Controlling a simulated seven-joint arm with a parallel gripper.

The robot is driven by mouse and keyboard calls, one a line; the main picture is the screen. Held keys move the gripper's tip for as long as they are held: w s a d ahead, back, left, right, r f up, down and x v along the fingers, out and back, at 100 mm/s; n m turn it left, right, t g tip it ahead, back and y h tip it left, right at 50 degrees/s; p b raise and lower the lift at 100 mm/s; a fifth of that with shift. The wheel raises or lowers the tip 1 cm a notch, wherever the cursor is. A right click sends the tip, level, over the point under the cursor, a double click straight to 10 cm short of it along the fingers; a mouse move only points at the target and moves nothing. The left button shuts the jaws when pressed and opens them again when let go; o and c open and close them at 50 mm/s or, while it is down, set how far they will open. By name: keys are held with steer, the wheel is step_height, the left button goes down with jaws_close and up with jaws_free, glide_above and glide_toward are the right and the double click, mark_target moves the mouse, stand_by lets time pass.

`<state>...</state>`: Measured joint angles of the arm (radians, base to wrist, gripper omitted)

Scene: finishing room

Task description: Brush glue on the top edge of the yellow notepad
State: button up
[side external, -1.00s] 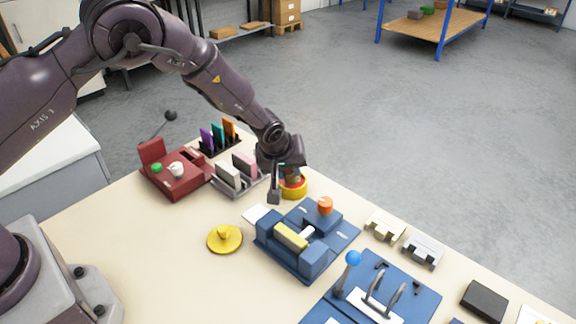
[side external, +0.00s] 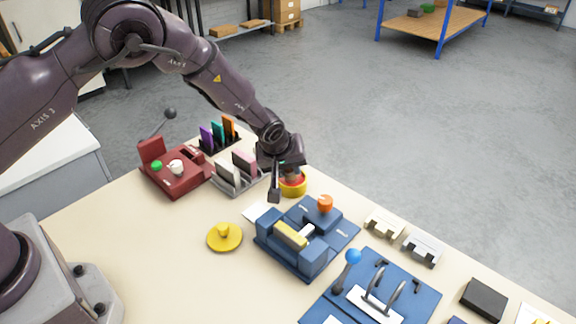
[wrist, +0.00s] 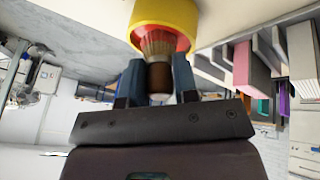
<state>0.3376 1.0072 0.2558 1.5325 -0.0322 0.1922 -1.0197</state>
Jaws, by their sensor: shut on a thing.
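My gripper (side external: 283,178) is over the back middle of the table. In the wrist view its blue fingers (wrist: 158,82) are shut on a brush with a dark brown handle (wrist: 159,78). The tan bristles (wrist: 155,42) overlap the red inside of a round yellow glue pot (wrist: 180,12); I cannot tell how deep they reach. In the side view the pot (side external: 294,188) shows partly behind my gripper. The yellow notepad (side external: 290,234) sits clamped in a blue press (side external: 312,258) in front of my gripper.
A yellow knobbed disc (side external: 224,238) lies left of the press. A grey rack with pads (side external: 239,172) and a red device (side external: 175,178) stand to the left. A blue board with a lever (side external: 400,290) lies at front right. The near left table is clear.

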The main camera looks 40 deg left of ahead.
steer(key=shift+s, duration=0.1)
steer(key=shift+r, duration=3.45)
